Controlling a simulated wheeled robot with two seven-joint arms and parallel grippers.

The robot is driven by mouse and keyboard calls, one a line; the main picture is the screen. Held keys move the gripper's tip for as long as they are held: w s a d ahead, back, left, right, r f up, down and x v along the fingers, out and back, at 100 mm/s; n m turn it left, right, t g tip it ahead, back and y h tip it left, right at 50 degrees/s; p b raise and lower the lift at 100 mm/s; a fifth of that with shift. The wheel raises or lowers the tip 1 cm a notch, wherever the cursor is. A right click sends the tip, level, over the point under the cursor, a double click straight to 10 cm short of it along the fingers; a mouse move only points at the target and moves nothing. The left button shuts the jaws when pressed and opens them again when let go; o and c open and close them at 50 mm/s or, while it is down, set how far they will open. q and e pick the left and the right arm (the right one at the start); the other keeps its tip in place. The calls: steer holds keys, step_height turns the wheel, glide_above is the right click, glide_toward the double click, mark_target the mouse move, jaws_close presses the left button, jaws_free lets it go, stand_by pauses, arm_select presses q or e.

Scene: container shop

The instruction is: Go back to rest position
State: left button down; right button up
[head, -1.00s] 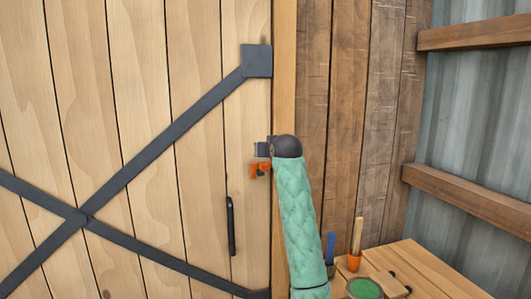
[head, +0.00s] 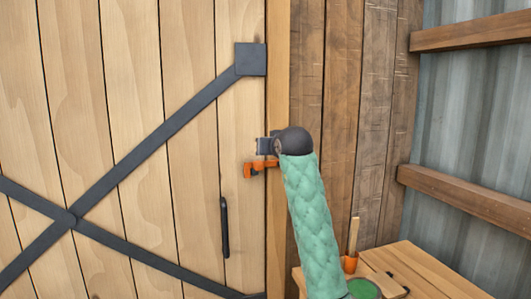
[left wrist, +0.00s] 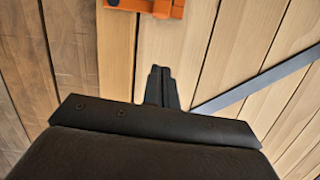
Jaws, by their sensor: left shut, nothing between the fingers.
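A wooden door with dark metal braces (head: 150,150) fills the left of the head view, with a black handle (head: 225,228) low near its right edge. An orange latch (head: 258,169) sits at the door's edge by the post. My left arm, in a green sleeve, rises from the lower right, and its gripper (head: 264,146) appears just above the latch in the head view. In the left wrist view the gripper (left wrist: 160,72) has its two dark fingers together, empty. The orange latch (left wrist: 148,6) is at the top edge there, apart from the fingertips. My right gripper is out of view.
A wooden table (head: 428,272) stands at the lower right, with an orange-based, wooden-handled tool (head: 351,250) and a green round container (head: 365,289) on it. Plank wall and corrugated metal wall with wooden rails (head: 470,198) close off the right side.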

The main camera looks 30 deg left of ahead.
arm_select(q)
steer(key=shift+s+d, duration=0.15)
steer(key=shift+d, duration=0.05)
stand_by(0.5)
